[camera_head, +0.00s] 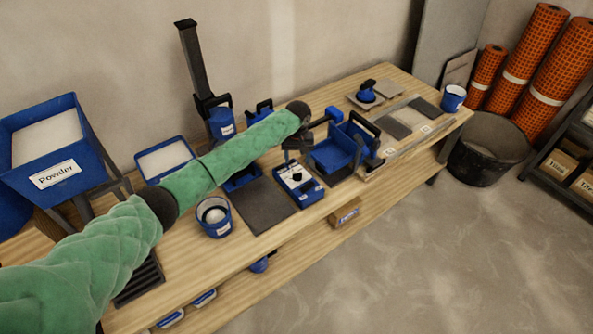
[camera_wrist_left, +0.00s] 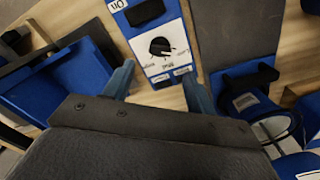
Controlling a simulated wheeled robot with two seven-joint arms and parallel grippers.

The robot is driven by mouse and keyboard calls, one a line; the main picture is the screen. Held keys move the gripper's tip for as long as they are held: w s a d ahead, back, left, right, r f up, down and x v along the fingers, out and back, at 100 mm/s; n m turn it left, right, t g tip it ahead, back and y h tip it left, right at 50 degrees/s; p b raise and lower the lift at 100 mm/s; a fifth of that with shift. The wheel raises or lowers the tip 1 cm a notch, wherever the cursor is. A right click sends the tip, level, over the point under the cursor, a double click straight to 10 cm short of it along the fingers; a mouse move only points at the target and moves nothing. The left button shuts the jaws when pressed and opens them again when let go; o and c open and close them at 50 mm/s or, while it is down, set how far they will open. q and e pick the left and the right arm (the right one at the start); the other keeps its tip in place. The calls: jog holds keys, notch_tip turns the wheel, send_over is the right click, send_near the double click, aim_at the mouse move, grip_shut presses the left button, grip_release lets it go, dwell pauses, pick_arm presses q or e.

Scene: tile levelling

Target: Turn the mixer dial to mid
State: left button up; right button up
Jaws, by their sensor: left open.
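The mixer control box (camera_head: 309,196) is blue with a white face and lies on the workbench. In the left wrist view its white face (camera_wrist_left: 178,30) carries a black dial (camera_wrist_left: 160,46) with small labels around it. One label at the face's near edge seems to read Mid; where the dial points I cannot tell. A black switch (camera_wrist_left: 145,12) marked On sits beyond it. My left gripper (camera_wrist_left: 158,85) is open, its two fingers apart on either side of the box's near end, apart from the dial. In the head view my left gripper (camera_head: 294,154) hangs over the box. My right gripper is not in view.
A blue tray (camera_head: 331,154) stands close beside the box on the right. A dark mat (camera_head: 262,206) and a blue bucket (camera_head: 215,230) lie to the left. The wooden workbench (camera_head: 205,267) is bare along its front edge.

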aim_at(297, 173)
pick_arm(q)
jog(key=shift+n, duration=0.4)
jog(key=shift+f, duration=0.2)
jog(key=shift+f+p, duration=1.15)
jog(key=shift+f, duration=2.6)
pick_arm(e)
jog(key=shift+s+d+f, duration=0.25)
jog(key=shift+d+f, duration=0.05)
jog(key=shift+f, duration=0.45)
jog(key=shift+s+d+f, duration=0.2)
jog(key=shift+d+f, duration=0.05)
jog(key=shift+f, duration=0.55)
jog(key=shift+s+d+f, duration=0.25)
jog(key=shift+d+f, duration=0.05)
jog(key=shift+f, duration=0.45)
pick_arm(q)
jog(key=c, duration=1)
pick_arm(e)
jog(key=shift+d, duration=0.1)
